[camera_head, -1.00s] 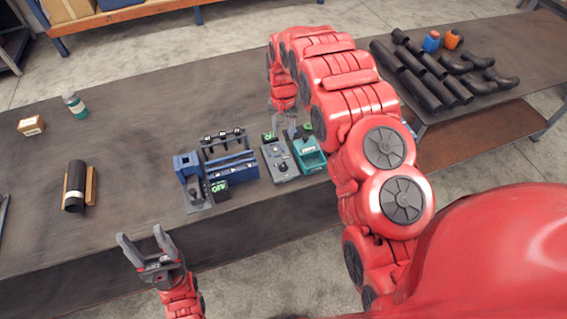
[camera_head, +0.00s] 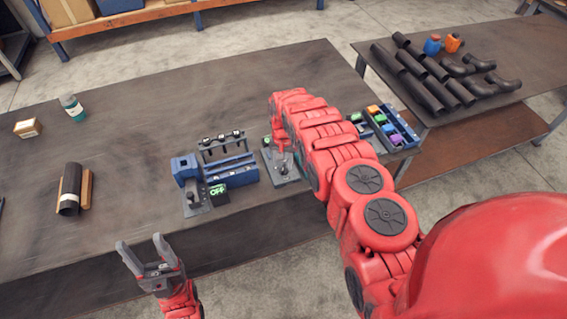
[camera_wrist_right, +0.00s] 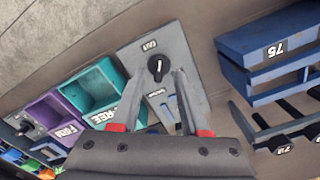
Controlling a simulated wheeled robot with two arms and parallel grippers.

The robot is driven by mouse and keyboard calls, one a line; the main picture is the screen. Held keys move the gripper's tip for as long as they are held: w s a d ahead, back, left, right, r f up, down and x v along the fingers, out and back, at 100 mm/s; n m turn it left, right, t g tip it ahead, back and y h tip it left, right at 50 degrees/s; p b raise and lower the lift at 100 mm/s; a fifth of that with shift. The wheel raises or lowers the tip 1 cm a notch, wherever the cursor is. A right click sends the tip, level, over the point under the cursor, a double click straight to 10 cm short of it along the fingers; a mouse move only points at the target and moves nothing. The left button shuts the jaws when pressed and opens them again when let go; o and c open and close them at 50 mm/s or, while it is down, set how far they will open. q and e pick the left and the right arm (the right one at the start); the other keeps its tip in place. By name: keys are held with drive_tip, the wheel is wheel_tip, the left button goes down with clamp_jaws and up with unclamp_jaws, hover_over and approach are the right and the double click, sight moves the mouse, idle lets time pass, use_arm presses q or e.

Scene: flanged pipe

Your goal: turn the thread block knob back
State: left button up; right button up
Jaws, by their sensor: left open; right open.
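A black knob (camera_wrist_right: 157,68) with a white mark sits on a grey block (camera_wrist_right: 140,52) in the right wrist view. A small label, hard to read, is beside it. In the head view the grey block (camera_head: 277,176) is partly covered by my right arm. My right gripper (camera_wrist_right: 157,72) is open, with one finger on either side of the knob at its lower edge; I cannot tell whether they touch it. In the head view my left gripper (camera_head: 146,250) is open and empty, in front of the table's near edge.
A blue fixture (camera_head: 222,160) with a green OFF display stands left of the grey block. Teal (camera_wrist_right: 92,88) and purple (camera_wrist_right: 52,112) bins stand on its other side. A dark pipe (camera_head: 70,190) lies on the left of the table (camera_head: 130,130). The table between is clear.

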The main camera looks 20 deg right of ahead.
drive_tip(key=shift+s+f, duration=0.1)
drive_tip(key=shift+f, duration=0.55)
drive_tip(key=shift+f, duration=0.1)
clamp_jaws()
